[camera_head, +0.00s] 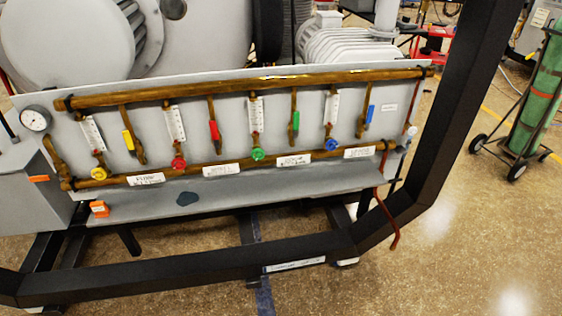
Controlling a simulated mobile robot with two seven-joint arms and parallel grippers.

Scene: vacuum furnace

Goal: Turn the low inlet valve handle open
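A grey panel (270,125) carries copper pipes and several valves. Lever handles in yellow (129,140), red (214,130), green (295,122) and blue (370,114) stand roughly upright along it. Round knobs in yellow (99,173), red (179,162), green (257,154) and blue (331,144) sit lower. A long red handle (392,228) hangs down at the panel's right end. A small orange handle (39,179) lies level at the left. The labels are too small to read, so I cannot tell which is the low inlet valve handle. Neither gripper is in view.
A black frame (440,120) rises at the right and a black beam (180,276) runs below the panel. A pressure gauge (35,119) is at the left. A green cylinder (540,95) stands on a wheeled cart farther right. The floor at lower right is clear.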

